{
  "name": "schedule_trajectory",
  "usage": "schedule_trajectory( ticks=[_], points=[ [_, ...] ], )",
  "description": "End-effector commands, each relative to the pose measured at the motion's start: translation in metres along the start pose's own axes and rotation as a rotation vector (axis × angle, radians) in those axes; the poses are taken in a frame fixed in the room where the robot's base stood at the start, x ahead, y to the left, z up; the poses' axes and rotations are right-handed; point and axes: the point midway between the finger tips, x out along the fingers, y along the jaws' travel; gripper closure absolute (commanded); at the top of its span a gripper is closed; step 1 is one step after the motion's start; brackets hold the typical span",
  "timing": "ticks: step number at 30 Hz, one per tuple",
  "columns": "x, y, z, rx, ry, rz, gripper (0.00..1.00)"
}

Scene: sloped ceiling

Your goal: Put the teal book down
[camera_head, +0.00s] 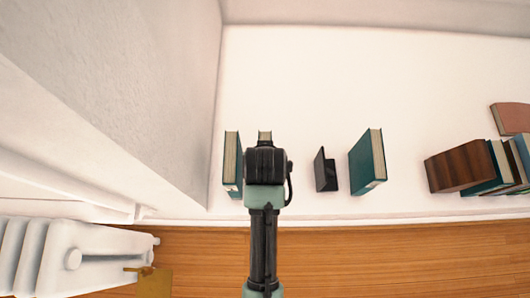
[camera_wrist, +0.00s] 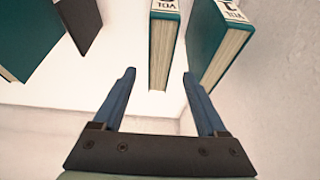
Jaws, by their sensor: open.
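A teal book (camera_wrist: 163,45) with cream page edges and a "VOL" label stands upright between my gripper's spread fingertips in the wrist view. In the head view only its top (camera_head: 265,135) shows beyond my wrist. My gripper (camera_wrist: 158,74) is open, with a finger on either side of this book and visible gaps to it. In the head view the gripper's dark body (camera_head: 265,165) hides the fingers. A second teal book (camera_head: 232,160) stands close beside it on the left; the wrist view shows this one on the right (camera_wrist: 215,40), near a fingertip. Contact below is hidden.
A black bookend (camera_head: 325,171) and another teal book (camera_head: 367,161) stand to the right. The white shelf surface (camera_head: 330,85) is clear behind. A wall (camera_head: 150,90) bounds the left; a radiator (camera_head: 70,258) stands below.

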Motion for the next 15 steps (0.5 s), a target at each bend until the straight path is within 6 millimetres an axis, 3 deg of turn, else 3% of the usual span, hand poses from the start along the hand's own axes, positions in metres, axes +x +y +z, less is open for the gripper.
schedule_trajectory(
  ticks=[1,6,15],
  points=[
    [-0.014,0.000,-0.002,0.000,0.003,0.000,0.25],
    [-0.040,0.000,-0.001,0.000,0.001,0.000,0.25],
    [-0.052,0.000,0.000,-0.001,0.000,0.000,0.25]
  ],
)
